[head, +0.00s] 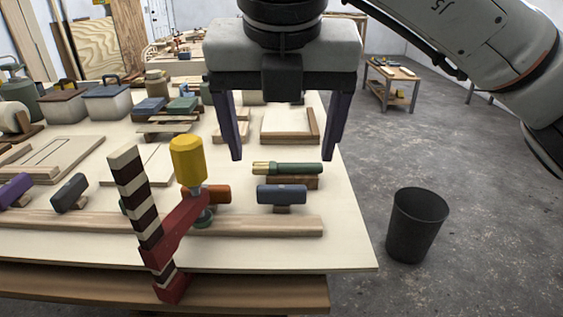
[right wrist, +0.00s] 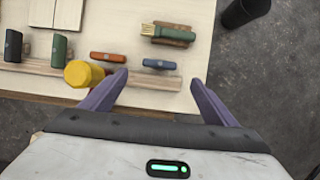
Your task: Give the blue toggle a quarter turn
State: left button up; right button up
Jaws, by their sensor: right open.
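The blue toggle (head: 282,194) is a short dark blue bar on a small wooden block. It lies crosswise, left to right, just behind a long wooden strip near the front right of the table. It also shows in the right wrist view (right wrist: 159,64), between and beyond the fingertips. My right gripper (head: 285,153) is open and empty, pointing down above the table. In the head view its two purple fingers frame the toggle's area, apart from it. My left gripper is not in view.
A red clamp with a yellow handle (head: 188,158) stands at the table's front edge, left of the toggle. An orange toggle (head: 207,194) is beside it. A green-handled brush (head: 293,168) lies behind the blue toggle. A black bin (head: 416,225) stands on the floor at right.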

aim_at(282, 188)
jog(key=b+x, duration=0.1)
jog(key=x, duration=0.7)
jog(key=shift+f, duration=0.4)
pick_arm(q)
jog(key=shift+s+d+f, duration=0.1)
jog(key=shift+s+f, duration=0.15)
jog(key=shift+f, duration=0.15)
pick_arm(e)
jog(key=shift+w+f, duration=0.35)
jog(key=shift+f, duration=0.25)
jog(key=c, duration=1.1)
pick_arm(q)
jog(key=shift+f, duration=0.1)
pick_arm(e)
jog(key=shift+o, duration=0.2)
